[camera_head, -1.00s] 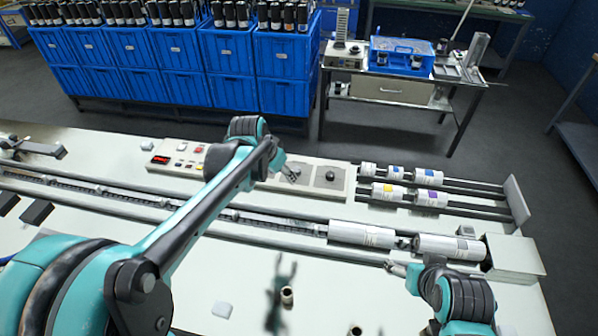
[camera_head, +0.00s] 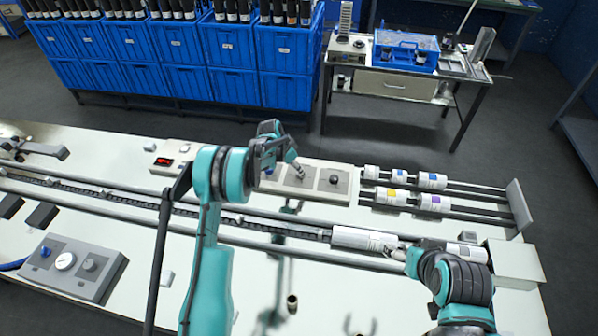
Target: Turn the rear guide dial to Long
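A light control panel (camera_head: 316,187) on the back of the machine bench carries a dark dial (camera_head: 333,180) on its right part. My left gripper (camera_head: 299,172) reaches down over the panel part left of this dial. It covers most of what is there, and I cannot tell whether it touches a knob. The dial labels are too small to read, so I cannot tell which setting is marked Long. My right gripper (camera_head: 391,251) is low beside the large white roll (camera_head: 362,239). Both grippers' fingers are too small to tell open from shut.
Small rolls (camera_head: 433,182) lie on rails right of the panel. Long rails (camera_head: 270,228) cross the bench. Blue crates (camera_head: 230,88) stand behind.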

